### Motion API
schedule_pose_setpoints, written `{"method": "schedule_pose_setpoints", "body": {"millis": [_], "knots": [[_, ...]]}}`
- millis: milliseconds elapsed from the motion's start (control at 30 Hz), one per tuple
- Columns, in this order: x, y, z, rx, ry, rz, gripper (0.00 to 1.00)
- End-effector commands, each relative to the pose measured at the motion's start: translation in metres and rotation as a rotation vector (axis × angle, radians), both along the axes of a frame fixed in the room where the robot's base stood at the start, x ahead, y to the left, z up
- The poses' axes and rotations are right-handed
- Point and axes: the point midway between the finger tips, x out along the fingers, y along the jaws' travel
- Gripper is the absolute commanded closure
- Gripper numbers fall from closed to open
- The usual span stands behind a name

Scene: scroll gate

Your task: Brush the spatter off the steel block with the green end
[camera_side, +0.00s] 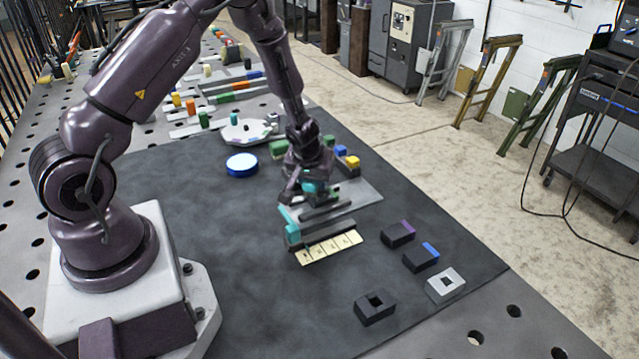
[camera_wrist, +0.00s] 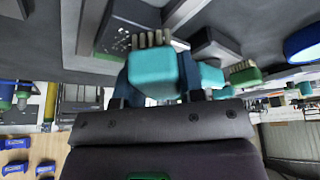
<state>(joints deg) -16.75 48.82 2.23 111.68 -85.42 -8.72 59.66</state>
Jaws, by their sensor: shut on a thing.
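My gripper (camera_side: 308,188) is low over the grey plate in the side view. In the wrist view my gripper (camera_wrist: 157,94) is shut on a teal-ended brush (camera_wrist: 155,72), whose pale bristles point away from the wrist. A grey steel block (camera_wrist: 117,42) with small specks on its face lies just beyond and left of the bristles. I cannot tell whether the bristles touch it. A separate green-ended brush (camera_wrist: 243,73) with pale bristles is to the right, apart from my gripper. In the side view my gripper hides most of the held brush and the block.
A teal-ended dark bar (camera_side: 291,226) and a cream strip with marked squares (camera_side: 330,248) lie in front.

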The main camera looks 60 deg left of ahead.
Motion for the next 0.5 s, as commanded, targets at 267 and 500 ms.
{"method": "schedule_pose_setpoints", "body": {"millis": [267,500], "knots": [[0.001,-0.031,0.001,-0.004,0.000,-0.008,0.86],[0.001,-0.053,0.000,-0.006,0.000,-0.009,0.86]]}}
